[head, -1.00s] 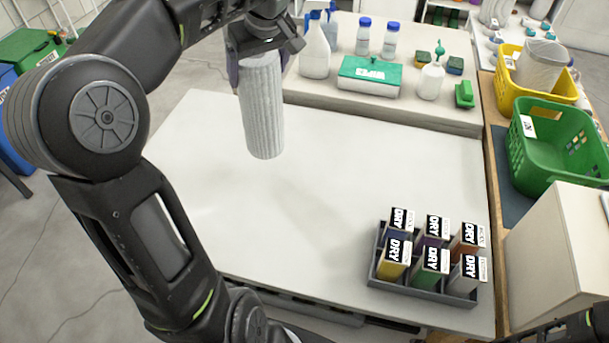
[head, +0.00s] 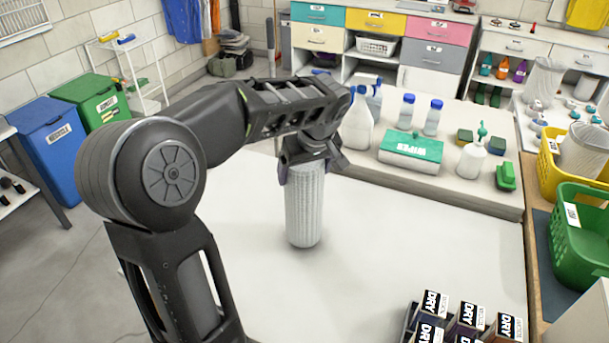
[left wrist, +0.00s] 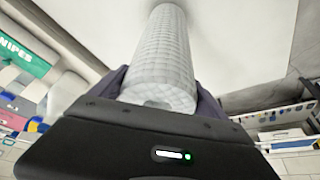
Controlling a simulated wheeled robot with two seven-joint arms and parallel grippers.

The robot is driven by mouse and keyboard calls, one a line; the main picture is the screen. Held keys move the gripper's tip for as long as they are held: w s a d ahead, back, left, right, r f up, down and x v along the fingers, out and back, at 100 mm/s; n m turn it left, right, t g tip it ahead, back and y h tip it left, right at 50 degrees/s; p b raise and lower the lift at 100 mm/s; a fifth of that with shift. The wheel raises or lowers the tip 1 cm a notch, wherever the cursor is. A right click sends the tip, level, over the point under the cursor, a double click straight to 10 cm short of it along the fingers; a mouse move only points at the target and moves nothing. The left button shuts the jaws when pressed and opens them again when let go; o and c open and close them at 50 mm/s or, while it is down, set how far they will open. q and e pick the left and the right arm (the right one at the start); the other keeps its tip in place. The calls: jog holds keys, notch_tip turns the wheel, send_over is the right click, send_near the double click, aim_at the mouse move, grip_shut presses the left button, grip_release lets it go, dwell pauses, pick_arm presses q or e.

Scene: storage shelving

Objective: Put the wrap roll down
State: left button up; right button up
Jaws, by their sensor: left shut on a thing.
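The wrap roll (head: 304,208) is a white, textured cylinder, upright over the white table (head: 385,250) in the head view. My left gripper (head: 303,168) is shut on its upper end from above. The roll's lower end appears at or very close to the table top; I cannot tell for sure whether it touches. In the left wrist view the roll (left wrist: 163,60) runs away from the gripper (left wrist: 160,95) toward the white surface. My right gripper is not in view.
A raised shelf behind the roll holds spray bottles (head: 358,120), a green wipes box (head: 411,148) and several small items. A tray of DRY boxes (head: 465,322) stands at the front right. A green basket (head: 580,240) is at the right. The table around the roll is clear.

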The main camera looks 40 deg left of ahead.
pick_arm(q)
jog(key=shift+f, duration=0.85)
jog(key=shift+f, duration=0.2)
jog(key=o, duration=1.8)
jog(key=shift+r, duration=0.1)
jog(key=shift+r, duration=0.2)
jog(key=b+v, duration=0.1)
jog(key=v, duration=1)
jog(key=shift+s+d+r, duration=0.1)
jog(key=shift+r, duration=0.3)
